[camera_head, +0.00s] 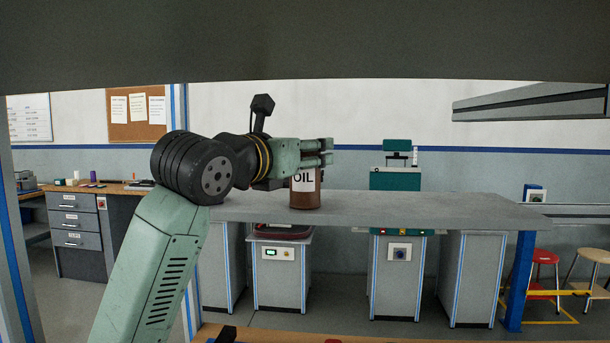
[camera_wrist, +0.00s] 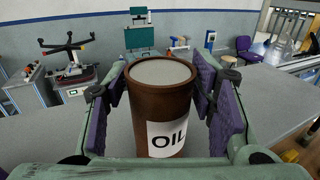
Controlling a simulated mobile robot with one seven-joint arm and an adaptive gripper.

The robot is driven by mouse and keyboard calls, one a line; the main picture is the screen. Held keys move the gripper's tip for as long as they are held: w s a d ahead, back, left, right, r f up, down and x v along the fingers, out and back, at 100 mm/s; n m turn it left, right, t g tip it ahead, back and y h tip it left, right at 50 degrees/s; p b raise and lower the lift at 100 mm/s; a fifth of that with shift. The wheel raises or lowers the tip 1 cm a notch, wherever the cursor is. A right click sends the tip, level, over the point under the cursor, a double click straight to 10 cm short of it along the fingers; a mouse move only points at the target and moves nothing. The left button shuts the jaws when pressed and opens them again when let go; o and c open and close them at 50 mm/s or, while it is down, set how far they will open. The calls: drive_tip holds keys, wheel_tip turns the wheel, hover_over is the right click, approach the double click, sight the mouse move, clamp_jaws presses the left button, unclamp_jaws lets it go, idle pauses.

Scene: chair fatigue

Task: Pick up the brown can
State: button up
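The brown can (camera_head: 305,199) with a white "OIL" label stands upright on the grey table (camera_head: 400,207). In the head view, my gripper (camera_head: 328,152) is level with the can's upper part and hides its top. In the wrist view, the brown can (camera_wrist: 160,102) stands between the two purple-padded fingers of my gripper (camera_wrist: 162,85), one on each side. The fingers are spread around the can, close to its sides. Narrow gaps seem to show, and I see no clear grip. The far side of the can is hidden.
A green machine (camera_head: 396,178) stands behind the table, right of the can. The tabletop right of the can is clear. A blue post (camera_head: 520,280) and a red stool (camera_head: 541,258) are at the right. A drawer cabinet (camera_head: 78,232) is at the left.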

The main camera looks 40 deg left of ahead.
drive_tip(key=c, duration=0.9)
drive_tip(key=shift+c, duration=0.4)
drive_tip(key=shift+r, duration=0.15)
